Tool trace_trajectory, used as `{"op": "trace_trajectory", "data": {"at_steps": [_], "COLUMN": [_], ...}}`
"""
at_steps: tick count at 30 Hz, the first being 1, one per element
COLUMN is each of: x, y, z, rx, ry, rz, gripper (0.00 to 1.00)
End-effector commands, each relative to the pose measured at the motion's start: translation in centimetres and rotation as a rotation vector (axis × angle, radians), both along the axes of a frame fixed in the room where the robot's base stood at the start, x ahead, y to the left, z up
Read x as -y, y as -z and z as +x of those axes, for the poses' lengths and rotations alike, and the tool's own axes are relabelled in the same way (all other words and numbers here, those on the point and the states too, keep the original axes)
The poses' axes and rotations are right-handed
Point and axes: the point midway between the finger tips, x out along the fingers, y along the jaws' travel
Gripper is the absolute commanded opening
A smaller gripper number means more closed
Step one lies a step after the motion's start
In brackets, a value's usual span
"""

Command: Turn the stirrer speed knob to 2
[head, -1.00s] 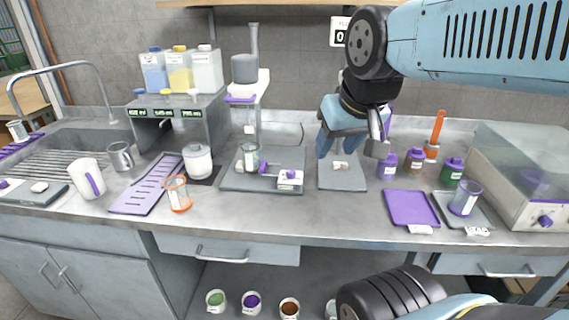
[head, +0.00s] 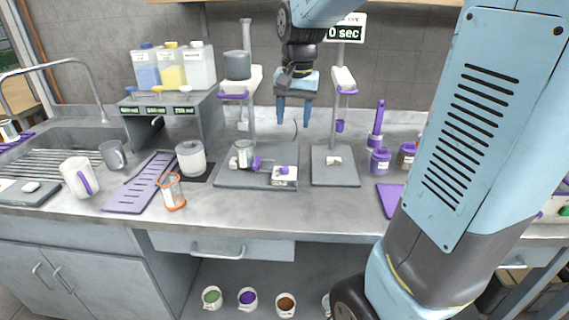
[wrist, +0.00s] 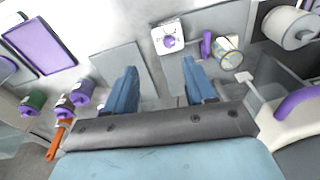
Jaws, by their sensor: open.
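A white box (head: 284,182) with a small purple knob (head: 284,170) on top sits on the front right of the grey stirrer base (head: 228,179). Its label is too small to read. My gripper (head: 294,112) is open and empty, pointing down between two stands, above and behind the box. Its two blue fingers (wrist: 160,80) are apart and touch nothing.
A second stand with a grey plate (head: 335,178) is to the right, under a "0 sec" display (head: 345,28). The left stand carries a grey container (head: 237,65). The counter front is clear near the box.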

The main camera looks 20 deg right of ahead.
Motion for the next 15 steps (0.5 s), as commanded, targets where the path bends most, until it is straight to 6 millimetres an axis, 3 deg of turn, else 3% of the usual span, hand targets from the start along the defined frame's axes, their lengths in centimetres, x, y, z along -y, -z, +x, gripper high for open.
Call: {"op": "trace_trajectory", "data": {"at_steps": [6,15], "x": [-0.1,-0.2], "y": [2.5,4.2], "z": [4.2,6.3], "rx": [-0.084,-0.126], "ry": [0.103,0.163], "rz": [0.000,-0.005], "gripper": [0.55,0.55]}}
